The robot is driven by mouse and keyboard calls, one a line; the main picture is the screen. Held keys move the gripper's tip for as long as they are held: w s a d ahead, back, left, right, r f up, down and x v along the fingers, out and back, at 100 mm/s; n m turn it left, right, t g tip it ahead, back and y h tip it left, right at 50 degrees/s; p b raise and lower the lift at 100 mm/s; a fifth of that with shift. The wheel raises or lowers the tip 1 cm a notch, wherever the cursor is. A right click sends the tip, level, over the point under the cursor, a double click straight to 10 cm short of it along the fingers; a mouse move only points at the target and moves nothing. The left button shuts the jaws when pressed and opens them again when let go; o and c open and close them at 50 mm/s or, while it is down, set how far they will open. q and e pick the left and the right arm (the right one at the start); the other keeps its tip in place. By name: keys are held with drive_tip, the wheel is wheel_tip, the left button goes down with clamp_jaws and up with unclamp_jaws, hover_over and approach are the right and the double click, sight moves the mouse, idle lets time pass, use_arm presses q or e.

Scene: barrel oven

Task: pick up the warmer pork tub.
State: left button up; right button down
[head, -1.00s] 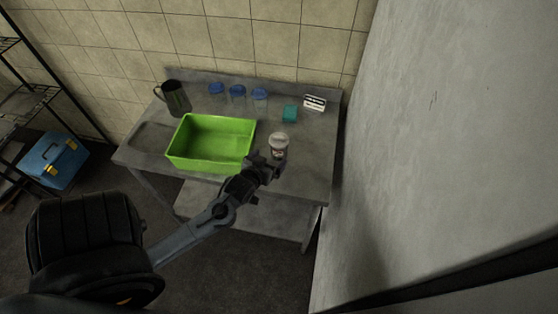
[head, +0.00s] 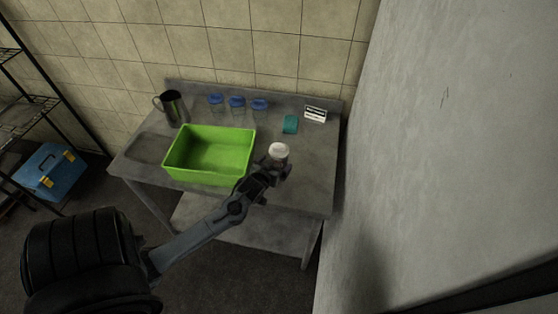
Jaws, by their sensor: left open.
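A small tub with a white lid (head: 279,150) stands upright on the grey metal table, right of the green bin. I take it for the pork tub; its label cannot be read and its lower part is hidden by the gripper. My left gripper (head: 284,168) comes in from the lower left and is open, with its fingers at the near side of the tub. I cannot tell if they touch it or reach around it. My right gripper is not in view.
The green bin (head: 176,162) is close left of my left gripper. Several blue-lidded containers (head: 237,104), a dark pitcher (head: 172,106), a teal block (head: 290,124) and a small sign (head: 316,114) stand behind. A grey wall (head: 430,150) rises at the right.

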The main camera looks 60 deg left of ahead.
sight(275, 164)
use_arm(q)
drive_tip(key=shift+x, duration=1.55)
drive_tip(key=shift+f, duration=0.1)
drive_tip(key=c, duration=1.3)
drive_tip(key=shift+c, duration=0.7)
drive_tip(key=shift+r, duration=0.25)
